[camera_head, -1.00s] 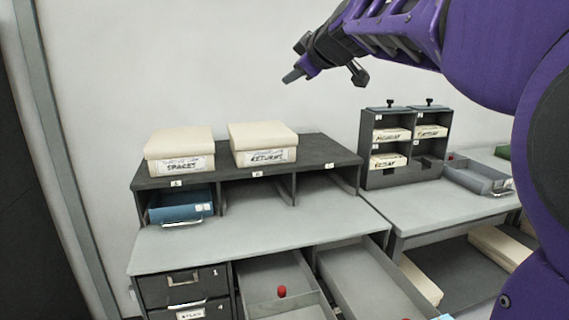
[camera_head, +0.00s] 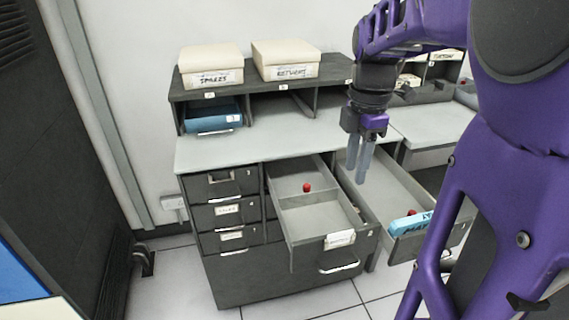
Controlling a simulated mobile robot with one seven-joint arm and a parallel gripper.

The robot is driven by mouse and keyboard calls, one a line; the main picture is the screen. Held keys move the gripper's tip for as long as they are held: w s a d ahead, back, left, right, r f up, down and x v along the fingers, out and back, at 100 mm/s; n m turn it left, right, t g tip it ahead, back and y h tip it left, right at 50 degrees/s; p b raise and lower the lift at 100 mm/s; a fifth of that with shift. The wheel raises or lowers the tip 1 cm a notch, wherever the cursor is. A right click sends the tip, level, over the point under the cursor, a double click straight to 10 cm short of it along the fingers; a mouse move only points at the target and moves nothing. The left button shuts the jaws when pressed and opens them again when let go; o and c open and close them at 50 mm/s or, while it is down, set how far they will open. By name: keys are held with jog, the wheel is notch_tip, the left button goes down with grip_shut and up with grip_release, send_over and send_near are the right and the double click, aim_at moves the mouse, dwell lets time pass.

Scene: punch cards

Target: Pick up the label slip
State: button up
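A light blue strip with dark writing (camera_head: 411,223) is at the front of the right open drawer (camera_head: 385,185). It may be the label slip, but I cannot read it. A white written label (camera_head: 340,239) is on the front of the left open drawer (camera_head: 310,215). My gripper (camera_head: 356,174) points down in front of the cabinet, above the area between the two open drawers as seen here. Its two grey fingers are apart with nothing visible between them. My purple arm hides part of the right side.
A red knob or ball (camera_head: 307,188) is in the left open drawer. Two lidded boxes, spares (camera_head: 211,77) and returns (camera_head: 290,72), stand on the shelf. A blue tray (camera_head: 213,121) is in the left cubby. The grey worktop (camera_head: 255,152) is clear.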

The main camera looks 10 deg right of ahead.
jog(key=b, duration=0.3)
send_over(343, 232)
notch_tip(343, 232, down, 12)
jog(key=shift+f+b, duration=0.45)
jog(key=shift+f, duration=2.45)
grip_shut()
